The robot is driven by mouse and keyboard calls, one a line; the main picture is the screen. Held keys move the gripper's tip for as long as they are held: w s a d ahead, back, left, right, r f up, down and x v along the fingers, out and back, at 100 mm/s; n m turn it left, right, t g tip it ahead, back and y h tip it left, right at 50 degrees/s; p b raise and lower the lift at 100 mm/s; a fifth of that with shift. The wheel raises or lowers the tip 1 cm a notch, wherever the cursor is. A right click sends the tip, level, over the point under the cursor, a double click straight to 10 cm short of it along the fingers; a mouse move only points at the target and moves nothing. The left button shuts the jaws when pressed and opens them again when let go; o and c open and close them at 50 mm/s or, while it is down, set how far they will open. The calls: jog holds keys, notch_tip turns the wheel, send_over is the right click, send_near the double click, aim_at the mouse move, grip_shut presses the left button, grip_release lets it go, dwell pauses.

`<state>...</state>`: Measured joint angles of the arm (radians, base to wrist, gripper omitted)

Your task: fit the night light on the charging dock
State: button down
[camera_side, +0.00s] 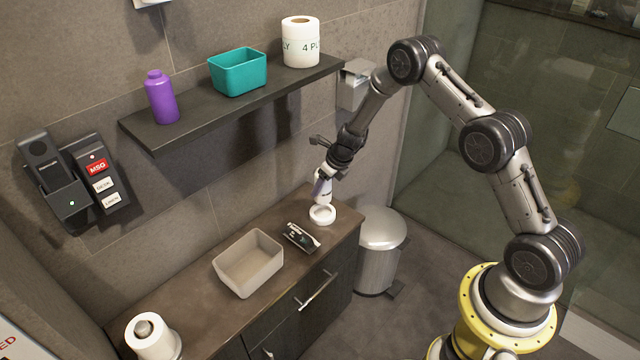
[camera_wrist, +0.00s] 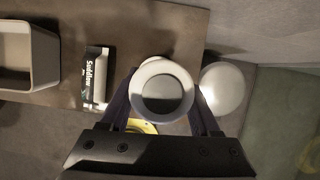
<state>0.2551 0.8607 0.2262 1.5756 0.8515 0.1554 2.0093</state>
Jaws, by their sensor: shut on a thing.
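My gripper (camera_side: 322,186) points down at the right end of the vanity counter and is shut on the night light (camera_side: 322,199), a small white round body. In the wrist view the night light (camera_wrist: 162,92) shows as a white ring with a grey middle between the two fingers. The charging dock (camera_side: 322,215) is a low white round base on the counter, directly below the night light. In the wrist view the night light hides most of the dock; a pale rim (camera_wrist: 151,62) shows behind it. I cannot tell whether they touch.
A dark shelf (camera_side: 240,102) is above. A metal pedal bin (camera_side: 380,245) stands beside the counter's right end.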

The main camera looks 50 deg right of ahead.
aim_at(323, 201)
jog(key=shift+f, duration=3.2)
jog(key=shift+c, duration=0.2)
grip_release()
jog(key=shift+f, duration=0.1)
jog(key=v, duration=1.3)
jog(key=shift+r, duration=0.4)
